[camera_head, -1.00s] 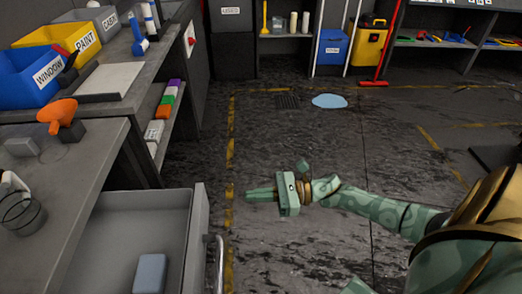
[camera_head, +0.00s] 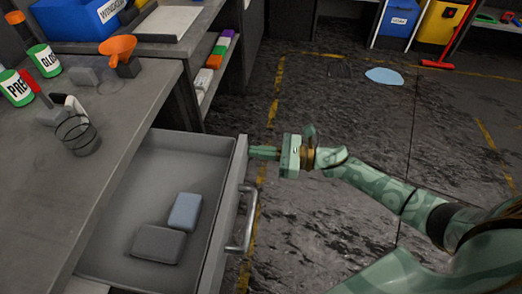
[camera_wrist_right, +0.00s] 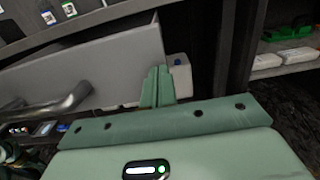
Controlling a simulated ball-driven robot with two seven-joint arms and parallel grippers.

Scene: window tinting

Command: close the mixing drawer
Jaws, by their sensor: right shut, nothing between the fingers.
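The mixing drawer (camera_head: 165,180) is pulled out from the grey workbench, with a blue block (camera_head: 185,211) and a dark grey block (camera_head: 158,244) lying inside. Its front panel carries a metal bar handle (camera_head: 246,222). My right gripper (camera_head: 251,153) is shut and empty, at the far end of the drawer front, pointing left. In the right wrist view the shut fingers (camera_wrist_right: 156,88) stand close against the grey front panel (camera_wrist_right: 100,70), with the handle (camera_wrist_right: 50,107) to the left. I cannot tell whether they touch it. My left gripper is not in view.
A shelf with coloured boxes (camera_head: 215,60) stands beyond the drawer.

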